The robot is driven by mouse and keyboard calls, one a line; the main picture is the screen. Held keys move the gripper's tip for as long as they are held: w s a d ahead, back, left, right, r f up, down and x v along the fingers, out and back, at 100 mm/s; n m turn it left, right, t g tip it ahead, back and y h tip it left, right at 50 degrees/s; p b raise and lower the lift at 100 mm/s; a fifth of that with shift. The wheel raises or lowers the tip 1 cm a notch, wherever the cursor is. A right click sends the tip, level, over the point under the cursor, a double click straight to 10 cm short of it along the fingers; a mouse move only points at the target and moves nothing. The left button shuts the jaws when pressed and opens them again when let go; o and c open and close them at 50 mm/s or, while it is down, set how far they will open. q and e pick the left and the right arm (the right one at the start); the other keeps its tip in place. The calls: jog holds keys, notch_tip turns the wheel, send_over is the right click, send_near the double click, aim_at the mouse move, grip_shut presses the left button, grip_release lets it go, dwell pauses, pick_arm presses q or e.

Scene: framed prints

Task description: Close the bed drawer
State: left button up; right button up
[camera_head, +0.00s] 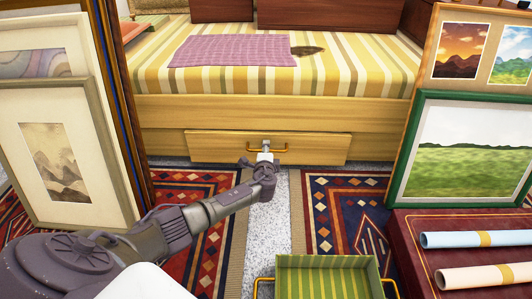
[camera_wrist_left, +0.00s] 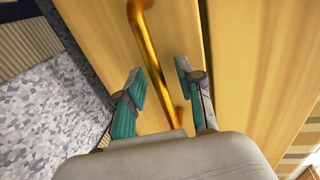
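The bed drawer (camera_head: 220,146) is a wide wooden front low in the bed base (camera_head: 180,113). Its front appears to stand a little proud of the base. A brass handle (camera_head: 283,149) is at its middle. My left gripper (camera_head: 265,147) is at the handle and covers part of it. In the left wrist view the gripper (camera_wrist_left: 158,78) has its two teal-padded fingers apart, with the brass handle (camera_wrist_left: 143,40) running between them. A gap shows beside the handle, so the fingers do not grip it. My right gripper is not in view.
Framed prints (camera_head: 60,165) lean at the left. A green-framed landscape (camera_head: 470,150) stands at the right above a dark red box (camera_head: 420,270) with rolled papers (camera_head: 475,239). A green striped tray (camera_head: 328,262) is in front. Patterned rugs (camera_head: 345,215) flank a clear grey floor strip.

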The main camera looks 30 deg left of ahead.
pick_arm(q)
jog(key=shift+c, duration=0.2)
grip_shut()
jog(key=w+a, duration=0.1)
jog(key=w+a+b, duration=0.1)
jog(key=w, duration=0.1)
jog(key=shift+w+a+r+b, duration=0.1)
jog(key=shift+w+a+b, duration=0.1)
jog(key=shift+w+b, duration=0.1)
jog(key=shift+o, duration=0.2)
grip_release()
jog(key=shift+w+d, duration=0.1)
